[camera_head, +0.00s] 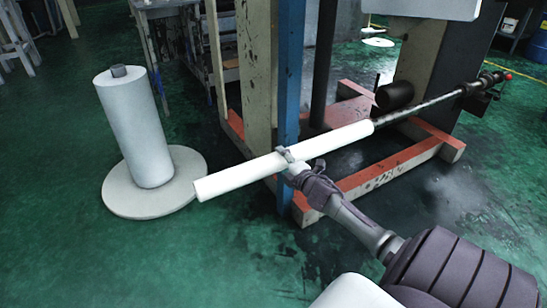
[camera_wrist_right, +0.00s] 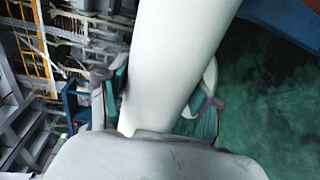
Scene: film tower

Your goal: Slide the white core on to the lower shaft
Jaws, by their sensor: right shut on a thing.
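The white core (camera_head: 235,174) is a long thin tube, slanting up from lower left to upper right. My right gripper (camera_head: 286,156) is shut on it near its middle. In the right wrist view the core (camera_wrist_right: 182,55) passes between the two fingers of my right gripper (camera_wrist_right: 157,92). The lower shaft (camera_head: 430,101) is a thin dark rod, roughly in line with the core. The core's far end meets the shaft's near part; how much shaft lies inside the core is hidden. My left gripper is not in view.
A large white roll (camera_head: 138,135) stands on a round pale base (camera_head: 118,196) at left, close to the core's near end. A blue post (camera_head: 289,70) and the orange-edged machine frame (camera_head: 385,172) stand behind the core. Green floor is free in front.

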